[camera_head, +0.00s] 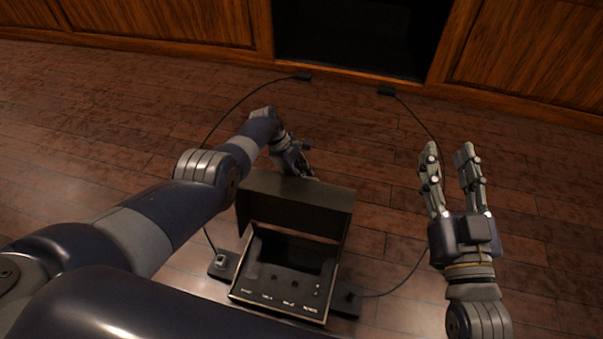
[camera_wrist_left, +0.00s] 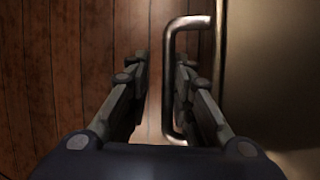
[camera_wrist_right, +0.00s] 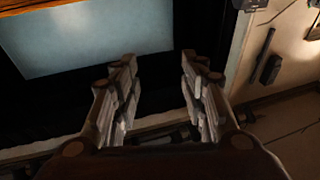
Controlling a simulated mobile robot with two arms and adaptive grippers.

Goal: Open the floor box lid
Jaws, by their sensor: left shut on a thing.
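The floor box (camera_head: 240,287) sits on the wooden floor, with a dark inside and a labelled front strip. Its dark lid (camera_head: 297,202) stands raised along the far side, so the inside shows. My left gripper (camera_head: 307,168) is behind the lid, its fingers partly hidden in the head view. In the left wrist view, my left gripper (camera_wrist_left: 160,75) is shut on the lid's metal handle (camera_wrist_left: 169,90), with the handle's bar between the fingers. The pale lid face (camera_wrist_left: 275,80) shows beside it. My right gripper (camera_head: 449,150) is open and empty, to the right of the box.
Black cables (camera_head: 237,103) run across the floor from both sides of the box. Small dark blocks sit left (camera_head: 223,264) and right (camera_head: 346,300) of it. Wood panelling (camera_head: 160,20) with a dark opening (camera_head: 360,35) stands behind. The floor right of the box is mostly clear.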

